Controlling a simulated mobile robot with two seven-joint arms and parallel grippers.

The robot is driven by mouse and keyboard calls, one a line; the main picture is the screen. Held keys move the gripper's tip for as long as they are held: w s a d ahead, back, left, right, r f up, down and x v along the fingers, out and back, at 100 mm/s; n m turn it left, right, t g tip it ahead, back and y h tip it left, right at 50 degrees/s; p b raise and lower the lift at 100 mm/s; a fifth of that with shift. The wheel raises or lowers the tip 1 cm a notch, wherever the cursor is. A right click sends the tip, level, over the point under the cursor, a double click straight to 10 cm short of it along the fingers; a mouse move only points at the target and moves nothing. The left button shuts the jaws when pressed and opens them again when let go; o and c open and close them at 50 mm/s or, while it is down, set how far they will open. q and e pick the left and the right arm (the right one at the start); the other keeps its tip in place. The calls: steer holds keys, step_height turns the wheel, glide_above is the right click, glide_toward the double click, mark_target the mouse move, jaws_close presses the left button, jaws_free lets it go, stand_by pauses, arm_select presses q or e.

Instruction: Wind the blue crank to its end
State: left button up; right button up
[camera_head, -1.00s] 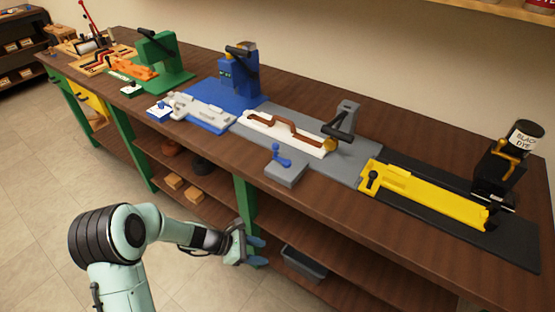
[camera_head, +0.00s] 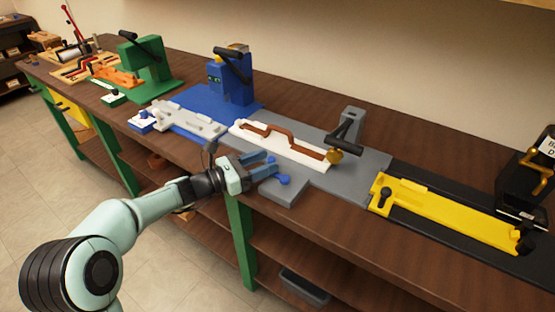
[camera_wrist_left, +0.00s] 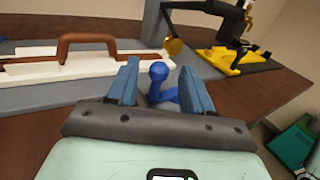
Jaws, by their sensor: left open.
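The blue crank (camera_head: 281,179) sits on a small grey block (camera_head: 284,194) at the front edge of the bench. My left gripper (camera_head: 268,167) is open and close to the crank, coming from the left in the head view. In the left wrist view, the crank's round knob (camera_wrist_left: 158,72) shows between the two blue fingers of the left gripper (camera_wrist_left: 160,85), with a gap on each side. My right gripper is not in view.
Behind the crank lies a white fixture (camera_head: 245,138) with a brown handle (camera_head: 290,145) on a grey plate. A yellow fixture (camera_head: 450,213) is to the right. A blue station (camera_head: 231,78) and a green station (camera_head: 148,70) stand to the left. The bench's front edge is close below my arm.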

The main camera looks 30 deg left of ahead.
arm_select(q)
steer(key=shift+b+x, duration=0.3)
steer(key=shift+x, duration=1.95)
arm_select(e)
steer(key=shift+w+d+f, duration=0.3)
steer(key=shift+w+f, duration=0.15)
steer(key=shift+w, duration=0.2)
arm_select(q)
steer(key=shift+a, duration=0.1)
steer(key=shift+c, duration=0.3)
